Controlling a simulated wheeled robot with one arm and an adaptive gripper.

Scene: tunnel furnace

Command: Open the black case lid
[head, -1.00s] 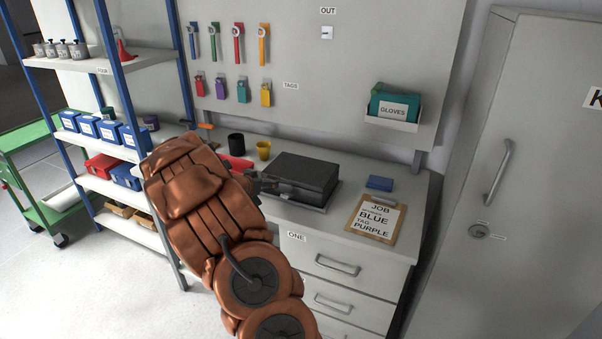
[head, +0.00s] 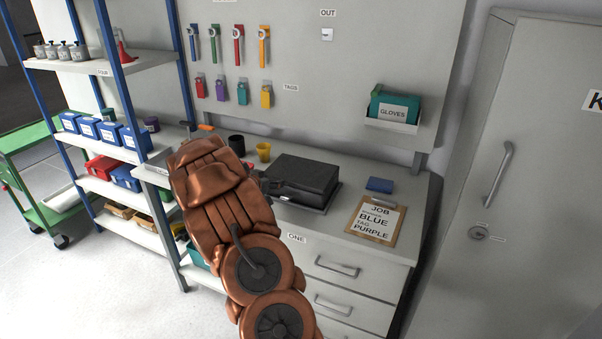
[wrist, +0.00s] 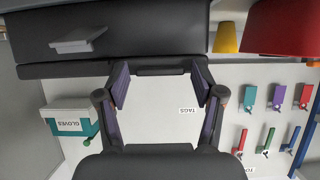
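The black case (head: 300,175) lies on the workbench with its lid down. In the wrist view, which is upside down, its dark surface (wrist: 150,35) fills the top. A grey flat piece (wrist: 78,40) shows against that surface. My gripper (head: 270,186) is at the left front of the case in the head view, partly hidden by my arm. In the wrist view my gripper (wrist: 160,78) has its two fingers wide apart, with a dark bar (wrist: 160,71) near the tips. I cannot tell whether the fingers touch the case.
A yellow cup (head: 263,152) and a black cup (head: 237,144) stand behind and left of the case. A clipboard (head: 376,220) and a blue block (head: 380,185) lie to its right. A gloves box (head: 394,108) and hanging tags are on the wall behind.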

